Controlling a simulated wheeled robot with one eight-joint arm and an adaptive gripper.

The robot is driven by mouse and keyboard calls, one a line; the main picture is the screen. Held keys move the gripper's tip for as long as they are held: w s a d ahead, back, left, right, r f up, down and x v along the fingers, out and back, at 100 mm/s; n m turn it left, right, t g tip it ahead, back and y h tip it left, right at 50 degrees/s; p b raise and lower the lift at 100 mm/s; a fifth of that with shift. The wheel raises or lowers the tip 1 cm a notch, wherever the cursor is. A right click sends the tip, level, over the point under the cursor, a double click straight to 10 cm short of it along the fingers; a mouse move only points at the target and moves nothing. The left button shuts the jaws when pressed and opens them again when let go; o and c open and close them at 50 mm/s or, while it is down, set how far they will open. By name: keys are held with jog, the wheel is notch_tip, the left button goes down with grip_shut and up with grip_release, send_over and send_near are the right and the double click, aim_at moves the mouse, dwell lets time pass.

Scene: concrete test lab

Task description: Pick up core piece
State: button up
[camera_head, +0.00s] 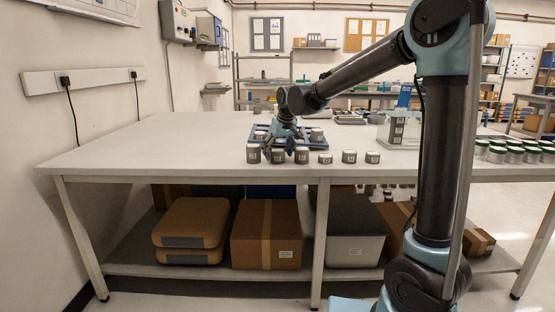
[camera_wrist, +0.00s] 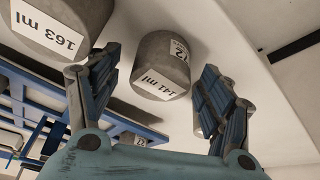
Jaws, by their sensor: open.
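My gripper (camera_head: 286,134) is over the blue rack (camera_head: 262,128) on the white table. In the wrist view my gripper (camera_wrist: 158,68) is open, with its two blue-padded fingers spread. A grey cylindrical core piece (camera_wrist: 163,62) labelled "141 ml" shows between and beyond the fingertips; I cannot tell if they touch it. A larger core piece (camera_wrist: 58,28) labelled "163 ml" lies left of it. Another grey piece (camera_wrist: 197,120) is partly hidden behind the right finger.
The table (camera_head: 140,150) is clear at the left. A clear-sided box (camera_head: 400,131) and several green-and-white jars (camera_head: 515,152) stand to the right. Cardboard boxes (camera_head: 266,236) and cases (camera_head: 190,228) sit on the lower shelf.

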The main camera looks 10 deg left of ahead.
jog(key=shift+w+a+f, duration=0.1)
jog(key=shift+a+f, duration=0.05)
jog(key=shift+f, duration=0.3)
jog(key=c, duration=1.4)
jog(key=shift+r, duration=0.1)
